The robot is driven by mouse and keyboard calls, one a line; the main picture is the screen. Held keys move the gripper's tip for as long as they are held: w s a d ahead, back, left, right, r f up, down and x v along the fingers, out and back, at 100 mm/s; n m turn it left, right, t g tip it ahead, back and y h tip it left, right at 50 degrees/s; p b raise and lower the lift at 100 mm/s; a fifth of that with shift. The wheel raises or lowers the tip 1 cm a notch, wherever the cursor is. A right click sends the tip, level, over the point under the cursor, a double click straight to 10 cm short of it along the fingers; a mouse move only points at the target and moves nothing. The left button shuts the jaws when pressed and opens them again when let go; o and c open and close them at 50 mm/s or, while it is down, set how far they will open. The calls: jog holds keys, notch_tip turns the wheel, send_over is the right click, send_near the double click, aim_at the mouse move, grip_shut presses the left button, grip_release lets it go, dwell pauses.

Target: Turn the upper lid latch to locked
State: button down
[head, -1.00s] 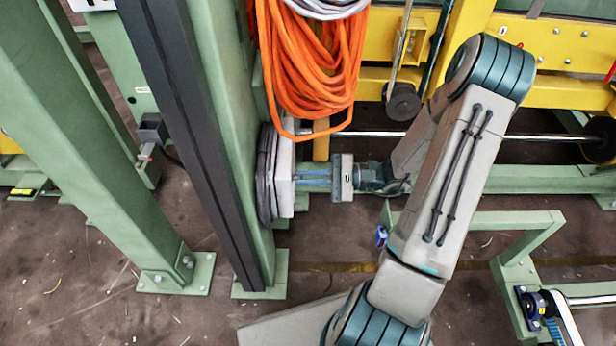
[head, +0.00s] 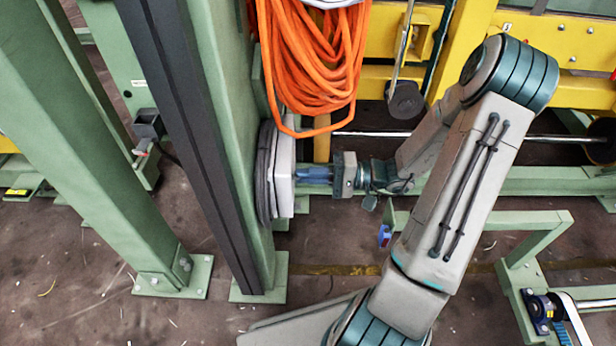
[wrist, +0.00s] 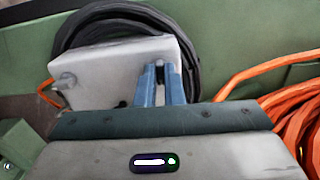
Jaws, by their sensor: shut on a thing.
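The inverter box (head: 284,178) is a pale grey box on the side of a green post. Its lid face (wrist: 110,68) shows in the wrist view. My gripper (wrist: 161,72), with two blue fingers, is at the right part of this face. It is shut on a small dark latch (wrist: 159,74), mostly hidden between the fingers; this appears to be the upper one. I cannot tell its exact angle. In the head view my gripper (head: 299,174) reaches the box from the right.
A bundle of orange cable (head: 312,65) hangs just above the box and my gripper. Black cable (wrist: 190,60) is coiled behind the box. A green post (head: 215,130) carries the box. Yellow beams (head: 560,85) and a green frame (head: 525,235) stand near my arm.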

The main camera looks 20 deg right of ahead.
jog(key=shift+d, duration=0.25)
dwell(0.4)
jog(key=c, duration=1.5)
grip_release()
jog(key=shift+d, duration=0.1)
jog(key=shift+c, duration=0.2)
jog(key=shift+a+n, duration=0.2)
jog(key=shift+n, duration=0.1)
jog(key=shift+d, duration=0.1)
jog(key=p+v, duration=0.3)
jog(key=v, duration=1)
jog(key=shift+s+d+p, duration=0.15)
jog(key=shift+d+p, duration=0.15)
jog(key=shift+d, duration=0.05)
